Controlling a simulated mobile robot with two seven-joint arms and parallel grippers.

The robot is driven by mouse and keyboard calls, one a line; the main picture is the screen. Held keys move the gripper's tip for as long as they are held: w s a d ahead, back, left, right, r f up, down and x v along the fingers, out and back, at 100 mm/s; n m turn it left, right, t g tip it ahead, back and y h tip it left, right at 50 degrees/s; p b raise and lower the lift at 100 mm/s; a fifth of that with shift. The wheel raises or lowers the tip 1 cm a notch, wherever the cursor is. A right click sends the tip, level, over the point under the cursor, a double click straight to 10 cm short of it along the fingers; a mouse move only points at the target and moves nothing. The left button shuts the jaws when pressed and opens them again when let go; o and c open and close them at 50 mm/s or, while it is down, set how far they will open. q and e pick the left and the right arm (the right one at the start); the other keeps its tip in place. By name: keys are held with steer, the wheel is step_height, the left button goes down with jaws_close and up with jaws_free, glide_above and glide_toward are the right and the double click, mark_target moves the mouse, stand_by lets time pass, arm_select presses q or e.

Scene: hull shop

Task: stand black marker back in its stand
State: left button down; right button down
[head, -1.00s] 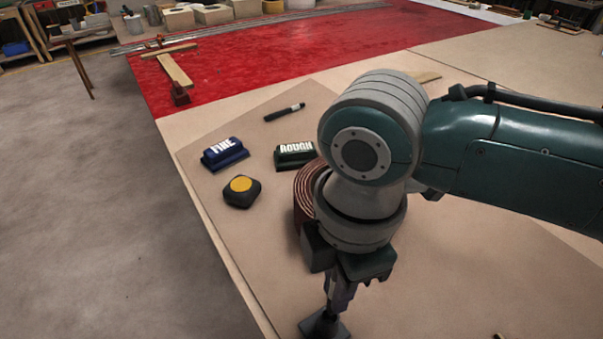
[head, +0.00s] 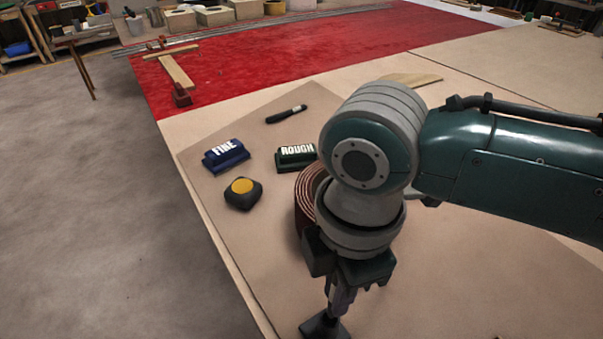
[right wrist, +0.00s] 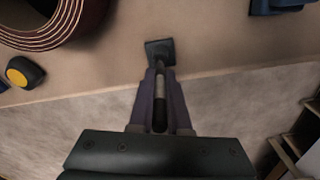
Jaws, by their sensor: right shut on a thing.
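My right gripper (head: 335,306) points down near the table's front edge and is shut on the black marker. In the right wrist view the marker (right wrist: 160,97) is upright between the fingers, with a pale barrel and a dark end. The marker stand (head: 322,328) has a dark square base on the table right below the fingertips; it also shows in the right wrist view (right wrist: 158,47). The marker is in line with the stand, but the fingers hide whether its lower end is inside. My left gripper is out of view.
A blue FINE block (head: 226,156), a green ROUGH block (head: 296,157), a black-and-yellow tape measure (head: 243,194) and a dark pen-like tool (head: 287,114) lie farther back. A reddish-brown roll (head: 306,196) stands close behind the gripper. The table's left edge is near.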

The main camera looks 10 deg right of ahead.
steer(key=shift+f, duration=0.55)
stand_by(0.6)
steer(key=shift+f, duration=0.3)
stand_by(0.6)
steer(key=shift+f, duration=0.1)
stand_by(0.8)
steer(key=shift+f+b, duration=0.3)
steer(key=shift+f, duration=0.3)
stand_by(0.7)
steer(key=c, duration=0.8)
jaws_free()
